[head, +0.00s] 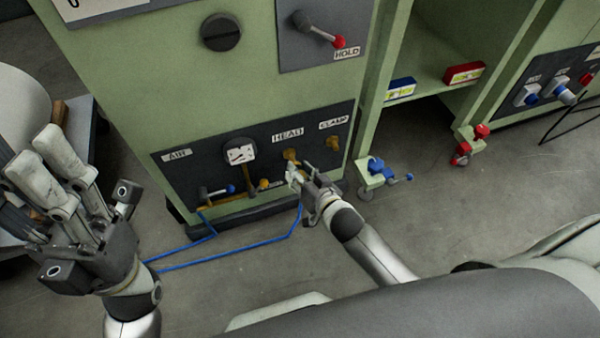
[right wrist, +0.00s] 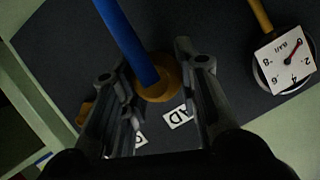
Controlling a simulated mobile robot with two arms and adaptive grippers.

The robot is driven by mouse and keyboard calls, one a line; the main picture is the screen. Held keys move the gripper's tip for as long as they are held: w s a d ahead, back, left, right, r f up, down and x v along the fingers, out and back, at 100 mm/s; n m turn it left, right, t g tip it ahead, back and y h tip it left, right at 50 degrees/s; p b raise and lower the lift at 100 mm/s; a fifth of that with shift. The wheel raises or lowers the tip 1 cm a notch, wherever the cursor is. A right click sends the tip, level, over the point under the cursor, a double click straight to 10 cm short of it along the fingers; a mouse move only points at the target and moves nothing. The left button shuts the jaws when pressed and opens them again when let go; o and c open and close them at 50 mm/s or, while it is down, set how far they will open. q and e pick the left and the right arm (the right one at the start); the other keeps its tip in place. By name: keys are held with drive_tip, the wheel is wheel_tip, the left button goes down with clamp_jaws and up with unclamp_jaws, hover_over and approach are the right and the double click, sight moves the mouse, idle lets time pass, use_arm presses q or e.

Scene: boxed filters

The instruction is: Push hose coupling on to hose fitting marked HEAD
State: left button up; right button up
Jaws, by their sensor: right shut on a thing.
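The HEAD fitting (head: 290,155) is a brass fitting under the HEAD label (head: 288,134) on the dark panel (head: 180,175). My right gripper (head: 296,174) is right in front of it, shut on the hose coupling, which is mostly hidden by the fingers. In the right wrist view, the blue hose (right wrist: 127,40) runs between the fingers to a round brass part (right wrist: 158,85) beside the partly visible HEAD label (right wrist: 180,115). I cannot tell whether coupling and fitting touch. My left gripper (head: 42,160) is raised at the left, away from the panel; its opening is unclear.
Beside HEAD are a gauge (head: 240,153), a blue-tipped valve lever (head: 230,188) and the CLAMP fitting (head: 333,143). A red-knobbed HOLD lever (head: 338,41) sticks out above. The blue hose (head: 230,263) lies across the floor. Boxes (head: 464,73) stand on a shelf to the right.

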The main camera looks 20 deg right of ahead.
sight(299, 167)
drive_tip(key=shift+w, duration=1)
drive_tip(key=shift+w+a+r, duration=0.1)
drive_tip(key=shift+w, duration=0.85)
drive_tip(key=o, duration=1.2)
drive_tip(key=shift+c, duration=0.2)
drive_tip(key=v, duration=1.2)
